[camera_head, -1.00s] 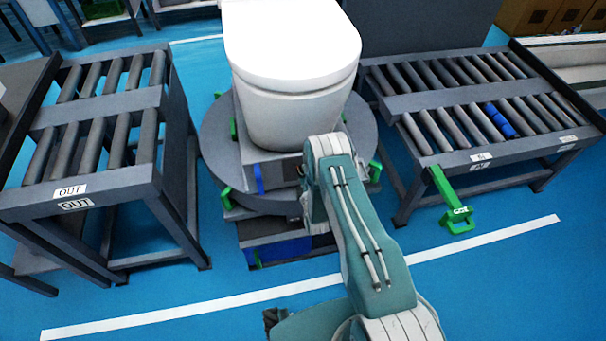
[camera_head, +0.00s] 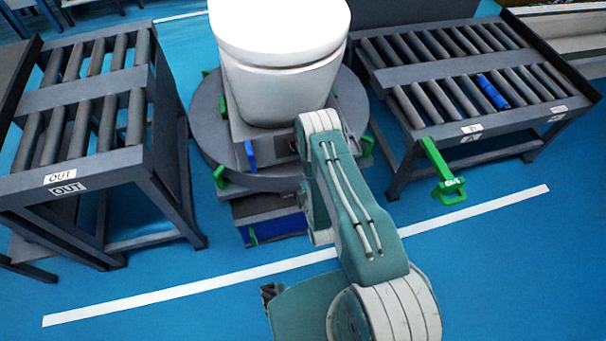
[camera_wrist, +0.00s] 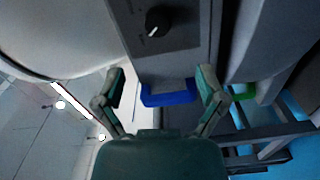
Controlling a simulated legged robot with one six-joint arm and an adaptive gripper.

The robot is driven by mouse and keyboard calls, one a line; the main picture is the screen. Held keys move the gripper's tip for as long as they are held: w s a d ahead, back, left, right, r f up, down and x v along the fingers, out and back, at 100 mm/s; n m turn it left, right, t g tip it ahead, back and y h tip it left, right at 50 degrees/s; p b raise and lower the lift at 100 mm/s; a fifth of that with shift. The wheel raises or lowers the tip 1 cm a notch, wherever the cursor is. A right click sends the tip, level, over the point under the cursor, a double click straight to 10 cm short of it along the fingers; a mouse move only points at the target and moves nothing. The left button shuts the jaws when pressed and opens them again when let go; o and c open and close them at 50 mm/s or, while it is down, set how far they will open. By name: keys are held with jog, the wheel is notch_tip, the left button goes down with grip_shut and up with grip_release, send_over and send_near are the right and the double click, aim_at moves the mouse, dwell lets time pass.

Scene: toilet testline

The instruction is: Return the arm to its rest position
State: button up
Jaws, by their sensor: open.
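My arm (camera_head: 350,215) reaches forward from the bottom of the head view toward the toilet station, and its upper end hides part of the turntable. In the wrist view my gripper (camera_wrist: 160,88) has its two fingers apart, with nothing held between them. A blue handle (camera_wrist: 170,93) shows between and beyond the fingertips; I cannot tell whether they touch it. A grey control box with a black knob (camera_wrist: 158,20) is just above the handle in that view. The gripper itself is hidden behind my arm in the head view.
A white toilet (camera_head: 280,60) stands on a round grey turntable (camera_head: 205,125) with green clamps. A roller conveyor marked OUT (camera_head: 140,170) is at left. Another conveyor (camera_head: 440,135) at right holds a blue cylinder (camera_head: 492,92) and has a green handle (camera_head: 445,180). Blue floor is open in front.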

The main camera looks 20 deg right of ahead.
dwell(0.3)
jog(key=w+r+m+g, duration=0.25)
jog(key=w+r, duration=0.25)
jog(key=r, duration=0.6)
jog(key=w+r+m+g, duration=0.25)
jog(key=w+r, duration=0.35)
jog(key=r, duration=0.6)
jog(key=s+r+m+g, duration=0.2)
jog(key=s+r+m, duration=0.4)
jog(key=r, duration=0.7)
jog(key=s+r+m+g, duration=0.1)
jog(key=s+r, duration=0.2)
jog(key=s, duration=0.6)
jog(key=s+r+m+g, duration=0.2)
jog(key=s+r, duration=0.2)
jog(key=s, duration=0.6)
jog(key=s+r+m+g, duration=0.2)
jog(key=s+r, duration=0.2)
jog(key=s, duration=0.6)
jog(key=shift+s, duration=0.15)
